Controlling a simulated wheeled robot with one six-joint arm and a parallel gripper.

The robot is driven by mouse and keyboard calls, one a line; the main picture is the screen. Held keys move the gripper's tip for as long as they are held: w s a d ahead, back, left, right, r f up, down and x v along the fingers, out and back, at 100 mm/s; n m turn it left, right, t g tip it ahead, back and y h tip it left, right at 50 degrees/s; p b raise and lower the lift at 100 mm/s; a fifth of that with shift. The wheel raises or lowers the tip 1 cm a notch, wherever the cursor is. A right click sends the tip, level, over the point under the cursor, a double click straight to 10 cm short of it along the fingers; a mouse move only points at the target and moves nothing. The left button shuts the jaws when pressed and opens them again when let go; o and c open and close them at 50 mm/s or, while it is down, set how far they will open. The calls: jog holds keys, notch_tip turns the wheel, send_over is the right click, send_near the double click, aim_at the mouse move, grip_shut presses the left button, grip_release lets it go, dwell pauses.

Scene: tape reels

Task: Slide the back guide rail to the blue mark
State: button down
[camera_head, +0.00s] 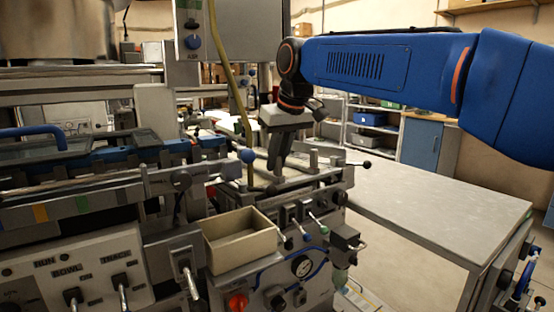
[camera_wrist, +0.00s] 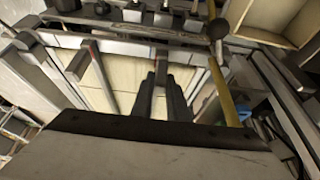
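My gripper (camera_head: 277,160) points down over the machine's track, right of the blue-knobbed lever. In the wrist view its two dark fingers (camera_wrist: 162,80) lie either side of a narrow grey bar (camera_wrist: 160,98), which looks like a guide rail. I cannot tell whether they press on it. A second grey bar (camera_wrist: 100,80) lies apart to the left, across the same pale bed (camera_wrist: 125,70). A red mark (camera_wrist: 91,48) shows on the cross rail near that bar. I cannot make out the blue mark clearly, nor which bar is the back one.
A lever with a blue ball (camera_head: 247,156) and a yellow hose (camera_head: 237,85) stand close left of my gripper. A bare grey table (camera_head: 440,195) is at right.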

jog(key=shift+w+d, duration=0.3)
jog(key=shift+d, duration=0.15)
jog(key=c, duration=1.7)
grip_release()
jog(key=v, duration=1.7)
jog(key=shift+r, duration=0.25)
jog(key=s+d+f+m+h, duration=0.1)
jog(key=s+d+f+m, duration=0.1)
jog(key=s+d+f, duration=0.5)
jog(key=s+d+f+m, duration=0.2)
jog(key=s+d+f, duration=0.2)
jog(key=d+f, duration=0.7)
jog(key=s+d+f+m, duration=0.1)
jog(key=s+f, duration=0.3)
jog(key=f, duration=0.4)
jog(key=s+d+f+m+h, duration=0.1)
jog(key=s+d+f, duration=0.2)
jog(key=f, duration=0.6)
jog(key=s+d+f+t, duration=0.1)
jog(key=s+d+f, duration=0.2)
jog(key=s+f, duration=0.4)
jog(key=shift+s+d+f+m+h, duration=0.1)
jog(key=shift+f+m+h, duration=0.1)
jog(key=shift+f, duration=0.15)
jog(key=shift+s+f+m+h, duration=0.1)
jog(key=shift+f+m, duration=0.1)
jog(key=shift+f, duration=0.15)
